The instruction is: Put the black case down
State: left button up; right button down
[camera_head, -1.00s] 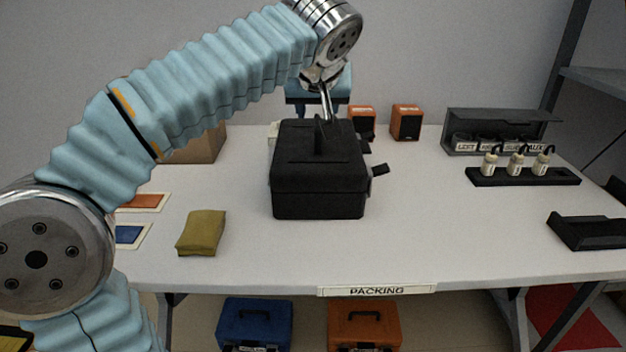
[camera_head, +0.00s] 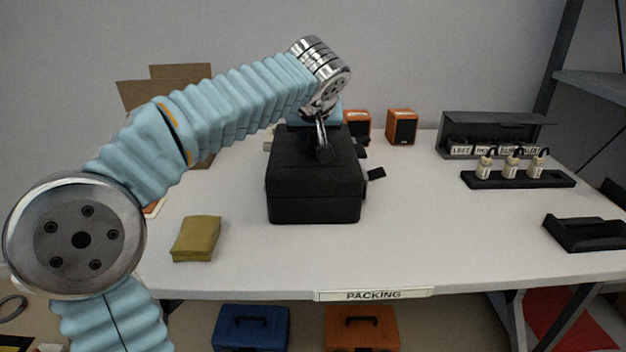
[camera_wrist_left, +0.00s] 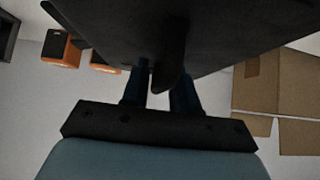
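The black case (camera_head: 314,205) appears to rest upright on the middle of the white table; its underside is hidden. My left gripper (camera_head: 322,138) is at the case's top rear, with its fingertips hard to make out in the head view. In the left wrist view the two fingers (camera_wrist_left: 160,92) stand apart with a light gap between them. The dark case (camera_wrist_left: 230,30) fills the top of that view, and a dark handle-like part hangs down in front of the fingers. I see no firm clamp on it. My right gripper is not in view.
An olive cloth bag (camera_head: 196,238) lies left of the case. Orange speakers (camera_head: 402,127) stand behind. A rack of labelled bottles (camera_head: 518,179) and a black tray (camera_head: 584,234) are on the right. An open cardboard box (camera_head: 180,75) is behind my arm.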

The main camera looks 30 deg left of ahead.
pick_arm(q)
grip_shut()
dwell(1.0)
jog(key=shift+r, duration=0.2)
